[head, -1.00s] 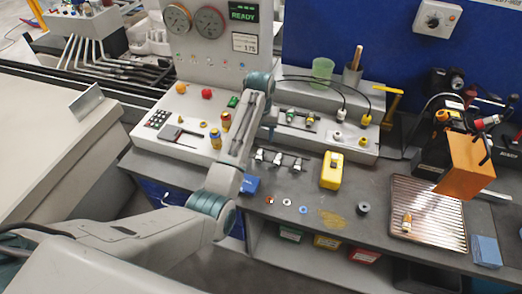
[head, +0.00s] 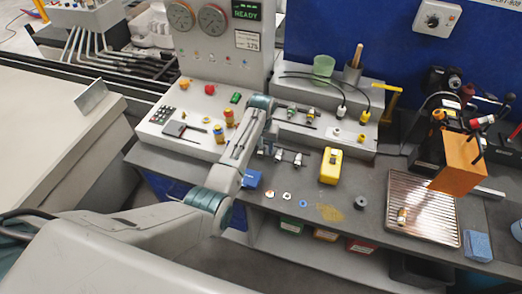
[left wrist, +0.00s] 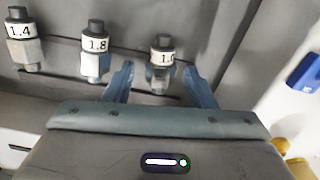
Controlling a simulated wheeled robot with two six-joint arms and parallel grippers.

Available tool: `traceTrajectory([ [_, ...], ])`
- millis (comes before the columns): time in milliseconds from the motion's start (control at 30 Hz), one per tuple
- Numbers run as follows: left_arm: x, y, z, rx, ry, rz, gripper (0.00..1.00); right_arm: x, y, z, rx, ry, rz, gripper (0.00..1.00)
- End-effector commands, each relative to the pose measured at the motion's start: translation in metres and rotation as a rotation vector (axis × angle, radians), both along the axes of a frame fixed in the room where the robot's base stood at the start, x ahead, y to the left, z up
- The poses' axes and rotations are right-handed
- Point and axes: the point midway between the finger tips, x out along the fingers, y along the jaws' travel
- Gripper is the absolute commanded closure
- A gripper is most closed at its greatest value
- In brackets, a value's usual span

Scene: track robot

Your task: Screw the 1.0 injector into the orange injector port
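In the left wrist view the 1.0 injector (left wrist: 162,62), a dark-capped metal cylinder with a white label band, sits upright in a rack. The 1.8 injector (left wrist: 95,52) and 1.4 injector (left wrist: 24,45) stand to its left. My left gripper (left wrist: 161,82) is open, one blue finger on each side of the 1.0 injector, with gaps. In the head view, my arm hides most of this gripper; the 1.8 injector (head: 280,155) and 1.4 injector (head: 298,160) show beside it. Orange-and-yellow cylinders (head: 229,117) stand on the panel; I cannot tell whether one is the orange port. My right gripper is out of view.
A blue box (head: 251,179) lies left of the rack and a yellow device (head: 331,166) right of it. Small rings (head: 287,195) lie near the bench's front edge. A ribbed metal tray (head: 423,207) is at right. The raised console (head: 330,130) stands behind the rack.

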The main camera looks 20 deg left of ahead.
Motion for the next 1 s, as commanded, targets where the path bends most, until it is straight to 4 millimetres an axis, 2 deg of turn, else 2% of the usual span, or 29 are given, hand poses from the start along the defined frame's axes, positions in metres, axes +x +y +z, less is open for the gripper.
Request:
traceTrajectory([
  [33, 0.000, 0.000, 0.000, 0.000, 0.000, 0.000, 0.60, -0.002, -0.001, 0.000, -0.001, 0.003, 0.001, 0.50],
  [200, 0.000, 0.000, 0.000, 0.000, 0.000, 0.000, 0.93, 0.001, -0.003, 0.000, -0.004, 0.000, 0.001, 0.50],
  [233, 0.000, 0.000, 0.000, 0.000, 0.000, 0.000, 0.95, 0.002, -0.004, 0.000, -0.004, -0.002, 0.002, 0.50],
  [633, 0.001, 0.000, 0.005, 0.000, -0.002, 0.000, 0.95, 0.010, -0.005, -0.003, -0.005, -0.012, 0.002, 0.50],
  [767, 0.001, 0.000, 0.016, -0.001, -0.004, 0.000, 0.95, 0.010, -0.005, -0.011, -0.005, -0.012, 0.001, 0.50],
  [867, 0.002, 0.000, 0.034, 0.000, -0.006, 0.000, 0.95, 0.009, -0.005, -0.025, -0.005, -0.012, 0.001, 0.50],
  [1000, -0.030, -0.003, 0.034, -0.002, -0.001, 0.000, 0.95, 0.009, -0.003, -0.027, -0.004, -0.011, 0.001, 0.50],
])
